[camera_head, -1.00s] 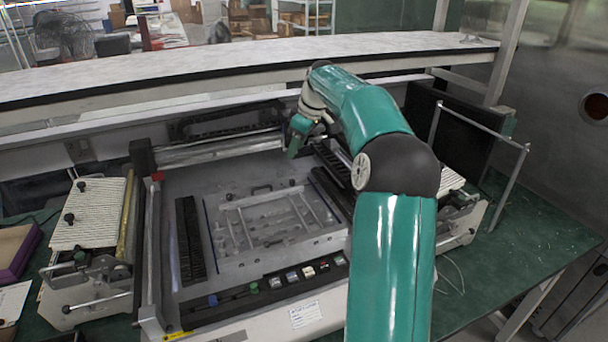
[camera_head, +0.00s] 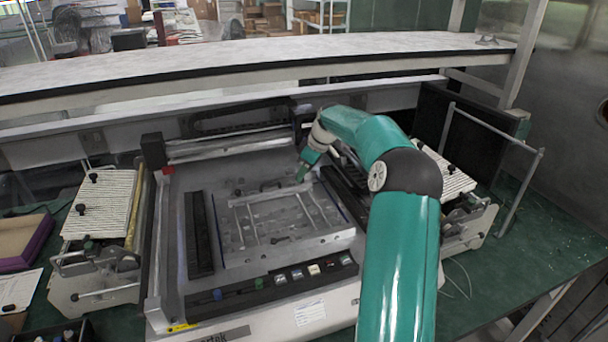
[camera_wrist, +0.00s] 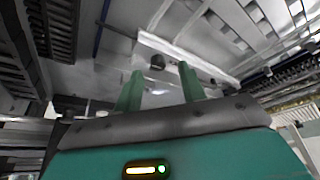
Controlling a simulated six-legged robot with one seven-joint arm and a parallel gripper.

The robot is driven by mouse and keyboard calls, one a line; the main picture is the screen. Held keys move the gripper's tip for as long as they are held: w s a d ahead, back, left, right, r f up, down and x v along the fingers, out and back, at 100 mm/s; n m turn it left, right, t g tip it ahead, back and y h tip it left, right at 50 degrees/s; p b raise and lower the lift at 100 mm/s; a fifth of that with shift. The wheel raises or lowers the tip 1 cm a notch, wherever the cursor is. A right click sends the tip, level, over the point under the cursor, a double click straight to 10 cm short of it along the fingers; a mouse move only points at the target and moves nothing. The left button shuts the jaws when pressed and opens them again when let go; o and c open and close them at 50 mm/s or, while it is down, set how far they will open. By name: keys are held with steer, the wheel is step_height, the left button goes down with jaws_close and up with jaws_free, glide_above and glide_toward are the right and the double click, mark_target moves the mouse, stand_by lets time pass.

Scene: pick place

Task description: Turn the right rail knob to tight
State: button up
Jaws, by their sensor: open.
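My gripper (camera_head: 302,178) is above the far right part of the silver plate in the machine, pointing down. In the wrist view its two green fingers (camera_wrist: 160,82) are apart with nothing between them. A small dark round knob (camera_wrist: 157,62) sits on the face of a silver rail (camera_wrist: 190,62) just beyond the fingertips, roughly in line with the gap. It appears apart from the fingers. In the head view the gripper covers this part of the rail, so I cannot make out the right knob there. A small dark knob (camera_head: 238,191) shows at the plate's far left.
Black slotted strips (camera_head: 199,235) flank the plate. A front panel (camera_head: 270,286) holds several buttons. A dark handle (camera_head: 271,184) lies left of my gripper. A long white shelf (camera_head: 250,62) runs behind the machine. Striped trays stand left (camera_head: 100,205) and right (camera_head: 445,172).

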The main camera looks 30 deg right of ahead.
steer(key=shift+x, duration=0.9)
steer(key=shift+d, duration=0.1)
jaws_close()
